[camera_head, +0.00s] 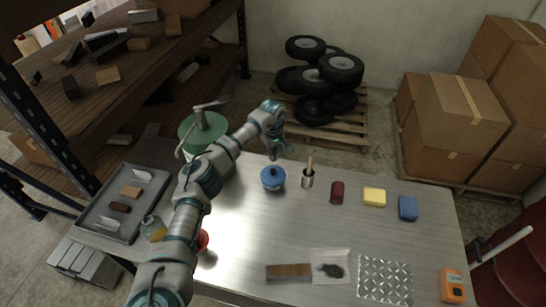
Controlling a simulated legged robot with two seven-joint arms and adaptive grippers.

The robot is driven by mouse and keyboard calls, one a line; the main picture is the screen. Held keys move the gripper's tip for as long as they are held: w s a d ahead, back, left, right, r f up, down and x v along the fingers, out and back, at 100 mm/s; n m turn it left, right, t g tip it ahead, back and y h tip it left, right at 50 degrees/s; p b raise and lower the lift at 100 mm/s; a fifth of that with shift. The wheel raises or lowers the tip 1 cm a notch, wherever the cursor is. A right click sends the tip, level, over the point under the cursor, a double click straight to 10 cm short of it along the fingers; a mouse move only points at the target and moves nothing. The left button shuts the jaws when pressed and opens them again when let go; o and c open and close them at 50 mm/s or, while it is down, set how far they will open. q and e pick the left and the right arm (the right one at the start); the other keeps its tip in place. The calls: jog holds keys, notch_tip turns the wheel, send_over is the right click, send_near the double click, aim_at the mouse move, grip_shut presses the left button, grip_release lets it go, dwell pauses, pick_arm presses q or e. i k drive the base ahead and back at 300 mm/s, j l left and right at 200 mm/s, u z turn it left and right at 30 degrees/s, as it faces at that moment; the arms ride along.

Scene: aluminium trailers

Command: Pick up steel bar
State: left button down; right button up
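No single object stands out clearly as the steel bar. A grey tray (88,228) at the left end of the metal table holds two pale metal angle pieces (141,176), a tan block (130,192) and a dark red block (120,207). A flat brown bar (288,272) lies at the table's front. My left arm reaches across the table's left part. My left gripper (281,154) is above the back edge, behind a blue lidded pot (272,178), with its fingers apart and nothing seen between them. My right gripper is out of view.
A metal cup (307,179), red can (337,192), yellow sponge (374,197) and blue block (408,208) line the table's back. A patterned plate (385,281) and orange device (453,286) lie front right. The table's middle is clear. A shelf (160,60) stands left.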

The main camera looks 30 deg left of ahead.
aim_at(274, 271)
jog(key=k, duration=1.5)
